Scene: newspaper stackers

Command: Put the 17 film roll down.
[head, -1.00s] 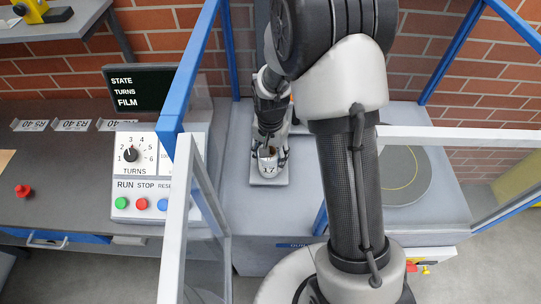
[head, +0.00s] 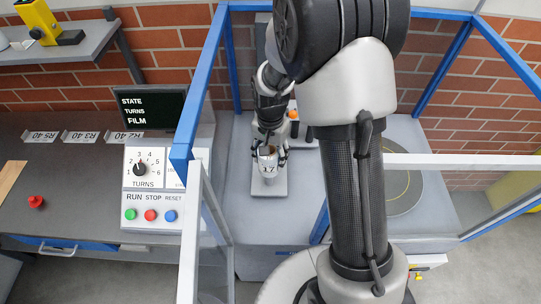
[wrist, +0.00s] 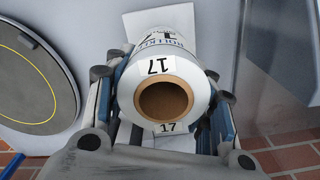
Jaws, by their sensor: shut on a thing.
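The 17 film roll (head: 268,164) is white with a brown hollow core and a black "17" label. My gripper (head: 270,154) is shut on it, with a finger on each side. In the head view it stands over a small light grey plate (head: 268,187) inside the blue-framed cell; I cannot tell whether its bottom touches the plate. In the wrist view the roll (wrist: 188,62) is seen end-on, core towards the camera, between the fingers of my gripper (wrist: 168,95). Its underside is hidden.
A round grey turntable (head: 402,190) with a yellow circle lies right, partly behind my arm. Blue posts and clear panels (head: 212,235) edge the cell. Left are a control box (head: 152,185), a dark screen (head: 150,107) reading "STATE TURNS FILM", a red knob (head: 36,201) and a shelf (head: 60,45).

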